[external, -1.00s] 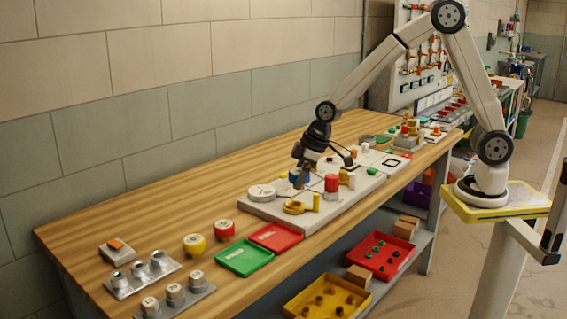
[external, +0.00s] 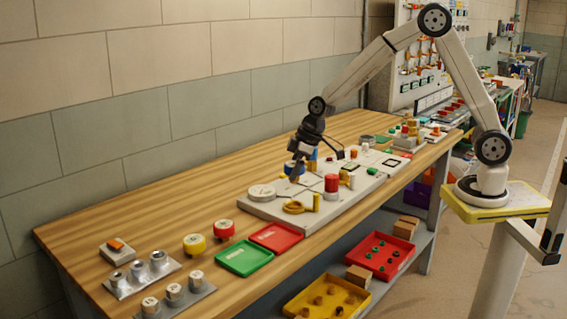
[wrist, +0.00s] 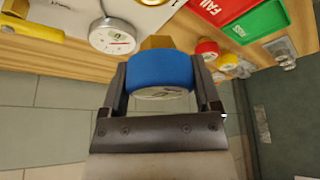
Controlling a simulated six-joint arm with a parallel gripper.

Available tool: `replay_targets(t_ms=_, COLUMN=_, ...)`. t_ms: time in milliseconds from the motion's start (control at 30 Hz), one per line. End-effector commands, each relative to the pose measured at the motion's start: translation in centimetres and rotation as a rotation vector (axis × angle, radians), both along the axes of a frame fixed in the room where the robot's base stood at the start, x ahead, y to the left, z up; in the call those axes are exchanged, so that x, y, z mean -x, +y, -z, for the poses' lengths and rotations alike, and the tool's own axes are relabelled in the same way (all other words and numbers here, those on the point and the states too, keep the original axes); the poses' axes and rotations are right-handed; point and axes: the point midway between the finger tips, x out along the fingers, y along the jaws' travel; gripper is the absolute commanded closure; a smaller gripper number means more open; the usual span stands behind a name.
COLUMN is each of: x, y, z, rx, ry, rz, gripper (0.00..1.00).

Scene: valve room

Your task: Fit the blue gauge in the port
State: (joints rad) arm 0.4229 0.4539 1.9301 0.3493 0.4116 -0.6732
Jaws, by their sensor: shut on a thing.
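My gripper (wrist: 165,85) is shut on the blue gauge (wrist: 160,72), a round blue body with a pale face and a brass hex stem. In the wrist view the fingers sit on either side of it. In the external view my gripper (external: 297,172) holds it over the back left part of the grey board (external: 250,209). A white dial gauge (external: 262,191) sits at the board's left end and also shows in the wrist view (wrist: 112,36). I cannot make out which opening is the port.
A yellow ring-shaped part (external: 293,207), a yellow post (external: 317,202) and a red cylinder (external: 331,183) stand on the board. The red tray (external: 276,237), green tray (external: 244,258), yellow gauge (external: 194,243) and red gauge (external: 223,229) are left of it.

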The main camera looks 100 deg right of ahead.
Motion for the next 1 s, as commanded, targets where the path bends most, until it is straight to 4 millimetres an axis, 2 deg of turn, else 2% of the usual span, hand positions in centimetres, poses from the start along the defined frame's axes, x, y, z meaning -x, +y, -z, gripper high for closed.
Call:
replay_targets(t_ms=467, x=-0.1, y=-0.4, z=0.6, rx=0.000, ry=-0.001, rz=0.000, gripper=0.94)
replay_targets(t_ms=1000, x=0.0, y=-0.4, z=4.0, rx=0.000, ry=0.001, rz=0.001, gripper=0.94)
